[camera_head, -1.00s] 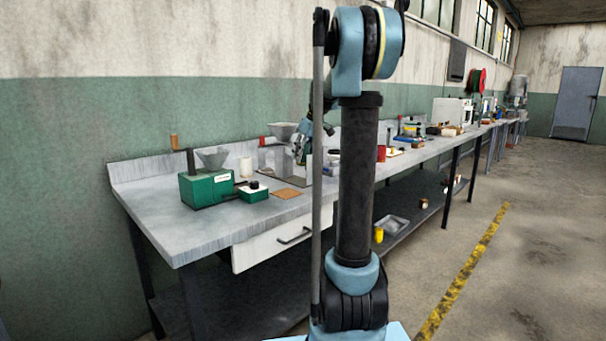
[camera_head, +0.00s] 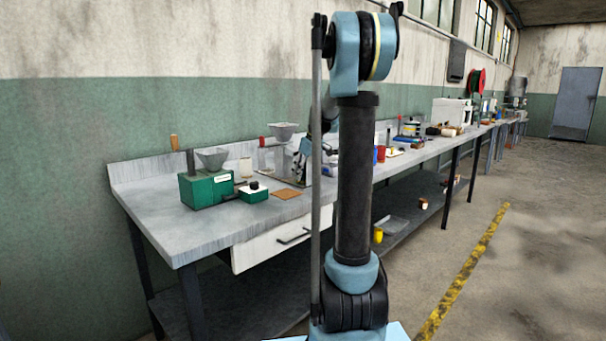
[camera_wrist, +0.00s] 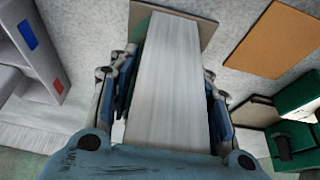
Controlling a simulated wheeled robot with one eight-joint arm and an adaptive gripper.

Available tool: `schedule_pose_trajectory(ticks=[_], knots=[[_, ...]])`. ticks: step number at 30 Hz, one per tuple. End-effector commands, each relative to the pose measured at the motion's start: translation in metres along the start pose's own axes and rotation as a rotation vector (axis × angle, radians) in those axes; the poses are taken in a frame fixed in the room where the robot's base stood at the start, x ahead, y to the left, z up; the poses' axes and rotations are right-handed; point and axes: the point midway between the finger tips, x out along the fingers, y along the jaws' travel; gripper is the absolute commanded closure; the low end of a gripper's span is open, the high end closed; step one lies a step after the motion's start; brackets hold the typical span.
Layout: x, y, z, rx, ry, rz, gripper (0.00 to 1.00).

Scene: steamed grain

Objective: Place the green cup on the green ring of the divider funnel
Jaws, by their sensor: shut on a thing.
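In the wrist view my gripper (camera_wrist: 165,90) is shut on a long, pale grey, box-like thing, which I take to be the green cup (camera_wrist: 172,70). A strip of green shows at its upper left, beside the left finger. Its far end lies over a brownish flat patch. In the head view my gripper (camera_head: 304,150) is small, low over the bench beside the grey funnel (camera_head: 285,131); the held cup cannot be made out clearly there. A grey body with blue and red patches (camera_wrist: 38,60), probably the divider, stands left in the wrist view. No green ring is clear.
A green machine (camera_head: 208,189) with a grey hopper stands at the bench's left end; it also shows in the wrist view (camera_wrist: 300,95). The bench front (camera_head: 190,240) is clear. Other items crowd the right.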

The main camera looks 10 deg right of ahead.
Motion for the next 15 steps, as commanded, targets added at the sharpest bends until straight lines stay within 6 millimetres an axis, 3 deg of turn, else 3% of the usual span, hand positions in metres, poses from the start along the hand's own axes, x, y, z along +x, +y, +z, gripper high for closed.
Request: schedule_pose_trajectory(ticks=[1,2,4,15], knots=[[0.0012,0.0,0.0003,0.0,0.0,0.0,0.79],[0.0012,-0.0002,0.0002,0.0,0.0,0.0,0.51],[0.0011,-0.0003,0.0001,-0.001,0.0,0.0,0.35],[0.0004,-0.0014,-0.0009,-0.002,0.0,-0.001,0.35]])
